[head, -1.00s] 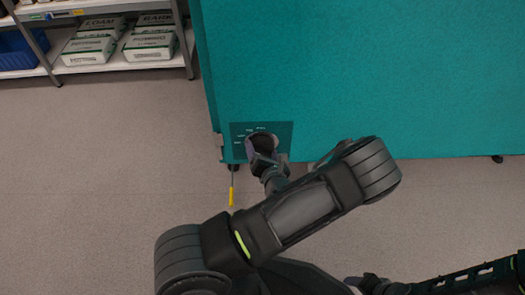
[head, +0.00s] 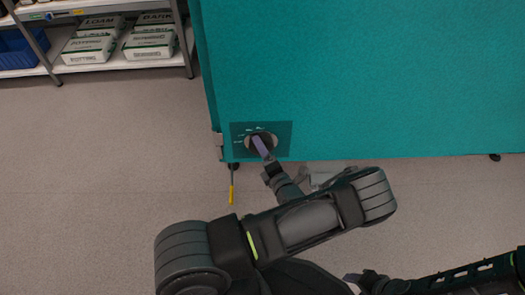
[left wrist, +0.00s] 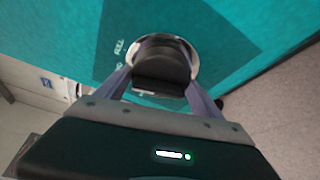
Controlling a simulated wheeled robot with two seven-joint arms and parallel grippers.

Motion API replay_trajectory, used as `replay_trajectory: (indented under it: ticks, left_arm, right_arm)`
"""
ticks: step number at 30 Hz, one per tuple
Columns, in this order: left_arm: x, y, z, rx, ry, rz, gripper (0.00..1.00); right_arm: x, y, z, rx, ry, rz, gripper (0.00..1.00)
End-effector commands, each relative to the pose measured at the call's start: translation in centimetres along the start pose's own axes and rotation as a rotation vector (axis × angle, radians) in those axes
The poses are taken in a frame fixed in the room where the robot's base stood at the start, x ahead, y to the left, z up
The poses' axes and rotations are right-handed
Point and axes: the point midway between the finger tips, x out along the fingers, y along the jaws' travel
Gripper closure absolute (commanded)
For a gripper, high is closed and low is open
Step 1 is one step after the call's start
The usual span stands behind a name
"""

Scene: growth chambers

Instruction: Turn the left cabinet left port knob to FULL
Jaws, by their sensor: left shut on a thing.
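The left port knob is a dark round knob in a silver ring on the dark teal panel (head: 283,130) at the lower left of the teal cabinet (head: 360,75). In the left wrist view the knob (left wrist: 160,62) sits between my two fingers. The printed word FULL (left wrist: 119,47) shows on the panel to the left of the ring. My left gripper (head: 262,146) is shut on the knob and partly hides it in the head view. My right gripper (head: 368,282) is low at the bottom right, away from the cabinet; its jaws are too unclear to tell.
A yellow-handled tool (head: 232,194) hangs below the cabinet's left corner. A shelf (head: 125,66) with bags and a blue bin (head: 18,50) stands at the upper left. The grey floor (head: 90,170) at left is clear.

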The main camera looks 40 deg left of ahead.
Motion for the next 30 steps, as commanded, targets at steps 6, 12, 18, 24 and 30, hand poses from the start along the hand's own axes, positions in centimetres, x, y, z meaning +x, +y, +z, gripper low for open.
replay_trajectory:
  ticks: [6, 12, 18, 24, 30]
  left_arm:
    - [-0.02, -0.35, -0.14, 0.155, 0.000, 0.062, 0.63]
    - [-0.02, -0.31, -0.15, 0.245, 0.001, 0.098, 0.63]
    - [-0.02, -0.29, -0.12, 0.284, 0.000, 0.113, 0.63]
    - [-0.02, -0.26, -0.11, 0.290, 0.000, 0.115, 0.63]
    - [-0.01, -0.25, -0.10, 0.290, 0.000, 0.115, 0.21]
  right_arm:
    - [0.75, 0.22, -0.06, 0.000, 0.003, 0.000, 0.46]
    - [1.09, 0.32, -0.11, 0.001, 0.006, 0.000, 0.46]
    - [1.20, 0.34, -0.13, 0.001, 0.007, 0.000, 0.46]
    - [1.20, 0.34, -0.14, 0.001, 0.007, 0.000, 0.46]
    - [1.20, 0.35, -0.13, 0.001, 0.007, 0.000, 0.46]
